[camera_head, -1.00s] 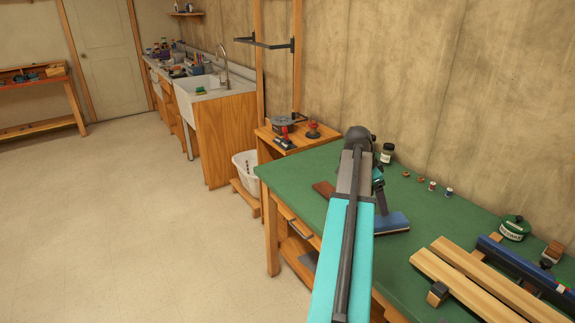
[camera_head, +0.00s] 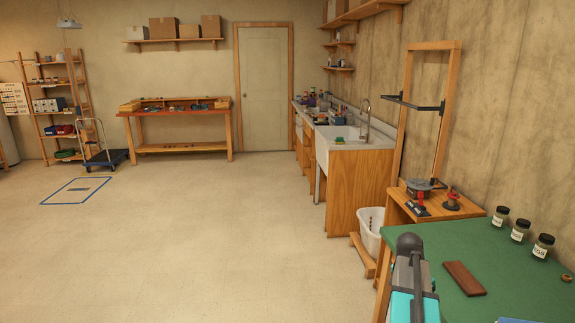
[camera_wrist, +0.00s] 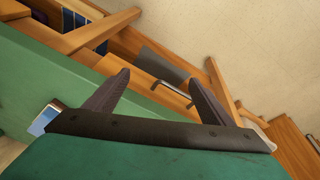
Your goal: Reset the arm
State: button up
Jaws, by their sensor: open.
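My gripper (camera_wrist: 158,82) shows in the wrist view with its two dark fingers spread apart and nothing between them. Beyond the fingers are the wooden front and a metal handle (camera_wrist: 171,87) of the bench. In the head view my teal and grey arm rises at the bottom right, over the near left edge of the green-topped bench (camera_head: 490,248). The fingers do not show in the head view.
Three dark-lidded jars (camera_head: 520,230) and a brown block (camera_head: 463,278) are on the bench. Beyond it stand a small wooden stand (camera_head: 436,213), a white basket (camera_head: 371,228) and a sink cabinet (camera_head: 358,192). Open floor (camera_head: 210,240) lies to the left.

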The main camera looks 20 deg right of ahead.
jog(key=w+a+f+n, duration=0.3)
jog(key=a+f, duration=0.1)
jog(key=a, duration=0.4)
jog(key=w+a+f+n+t+y, duration=0.1)
jog(key=w+a+f+n, duration=0.15)
jog(key=a, duration=0.55)
jog(key=w+a+f+n, duration=0.3)
jog(key=a+f, duration=0.1)
jog(key=a, duration=0.3)
jog(key=s+a+f+n+y, duration=0.1)
jog(key=a+f+n, duration=0.3)
jog(key=a, duration=0.8)
jog(key=s+a+f+n+y, duration=0.15)
jog(key=a+f+n, duration=0.25)
jog(key=a, duration=0.7)
jog(key=s+f+g, duration=0.3)
jog(key=s+f, duration=0.6)
jog(key=s, duration=0.4)
jog(key=s+f+g, duration=0.2)
jog(key=s+f, duration=0.7)
jog(key=s, duration=0.4)
jog(key=shift+a+f+g, duration=0.25)
jog(key=shift+f+g, duration=0.1)
jog(key=shift+g, duration=0.05)
jog(key=shift+h, duration=0.25)
